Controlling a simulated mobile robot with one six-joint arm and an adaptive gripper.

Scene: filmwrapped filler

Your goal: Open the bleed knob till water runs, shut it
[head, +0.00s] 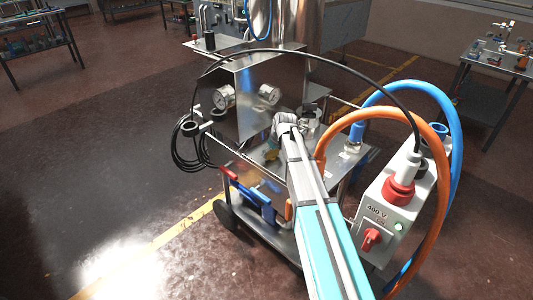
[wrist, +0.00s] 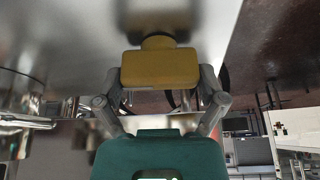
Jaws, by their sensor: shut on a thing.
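No running water shows in either view.
A grey 400 V box (head: 388,205) with a red plug, orange hose (head: 436,215) and blue hose (head: 457,125) are right of my arm. A black cable arches over it. Open floor lies left.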

